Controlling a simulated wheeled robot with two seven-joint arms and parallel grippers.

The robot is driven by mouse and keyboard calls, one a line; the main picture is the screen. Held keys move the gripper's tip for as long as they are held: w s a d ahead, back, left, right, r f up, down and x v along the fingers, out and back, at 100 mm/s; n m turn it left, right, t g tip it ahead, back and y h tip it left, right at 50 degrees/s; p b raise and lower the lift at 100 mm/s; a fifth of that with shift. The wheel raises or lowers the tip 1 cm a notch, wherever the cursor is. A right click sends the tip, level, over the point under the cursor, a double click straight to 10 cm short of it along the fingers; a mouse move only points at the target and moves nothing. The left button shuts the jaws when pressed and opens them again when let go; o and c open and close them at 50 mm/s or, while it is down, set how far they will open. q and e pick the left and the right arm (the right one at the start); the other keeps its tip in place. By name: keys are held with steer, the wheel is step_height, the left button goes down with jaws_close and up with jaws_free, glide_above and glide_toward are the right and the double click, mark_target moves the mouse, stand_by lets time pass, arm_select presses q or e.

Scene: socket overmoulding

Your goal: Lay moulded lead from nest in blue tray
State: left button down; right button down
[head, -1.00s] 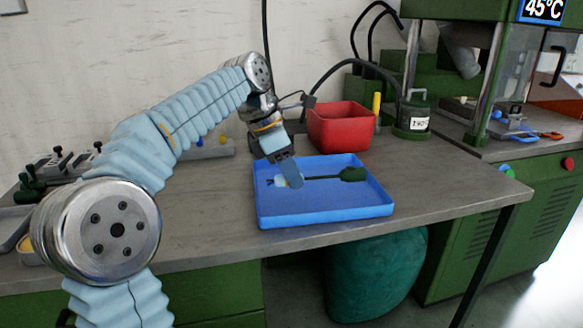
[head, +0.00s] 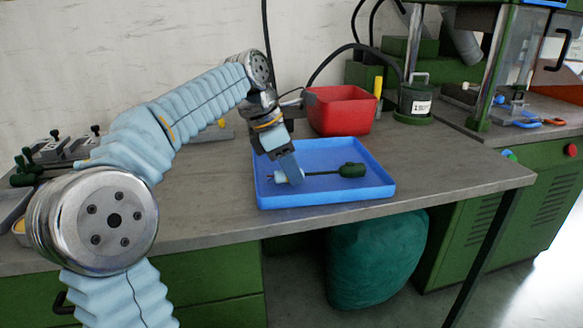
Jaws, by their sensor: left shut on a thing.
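The blue tray (head: 328,197) lies on the workbench. The moulded lead (head: 350,170) is over the tray floor, with a dark green moulded end at the right and a thin dark cable running left. My left gripper (head: 290,174) reaches down into the tray and is shut on the lead near its pale left end. Small reddish wire tips show just left of the fingers. The lead looks at or very near the tray floor; I cannot tell whether it touches. My right gripper is not in view.
A red bin (head: 341,112) stands just behind the tray. A green canister (head: 414,100) and a yellow cylinder (head: 378,84) are to its right. The green press machine (head: 500,45) is at the far right. The bench (head: 440,170) right of the tray is clear.

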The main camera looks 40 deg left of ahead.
arm_select(q)
steer(key=c, duration=0.8)
jaws_free()
steer(key=p+v, duration=0.4)
steer(key=v, duration=0.9)
steer(key=shift+s+a+r+p, duration=0.1)
steer(key=shift+r+p, duration=0.25)
steer(key=shift+r, duration=0.05)
